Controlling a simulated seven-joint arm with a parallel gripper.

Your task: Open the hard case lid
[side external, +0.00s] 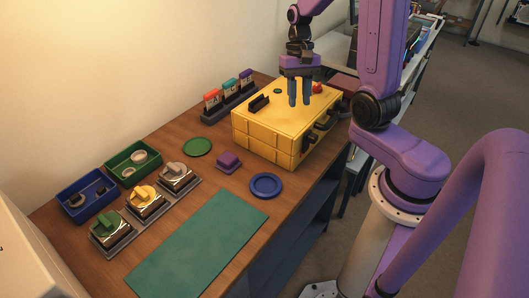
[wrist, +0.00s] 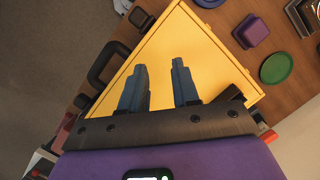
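The yellow hard case (side external: 265,146) stands on the wooden table with its lid closed. A black handle (side external: 322,125) and dark latches (side external: 309,139) are on its right-hand side. A black bar (side external: 259,103) lies on the lid top. My gripper (side external: 299,104) is above the lid, pointing down, with its two blue fingers apart and nothing between them. In the wrist view the open fingers (wrist: 160,85) hang over the yellow lid (wrist: 207,60), and the black handle (wrist: 108,63) shows to their left. Whether the fingertips touch the lid I cannot tell.
A purple block (side external: 228,161), a blue dish (side external: 265,185) and a green disc (side external: 197,147) lie near the case. A rack of coloured cards (side external: 229,97) stands behind it. Trays and lens parts (side external: 142,198) are at the left. The green mat (side external: 197,243) is bare.

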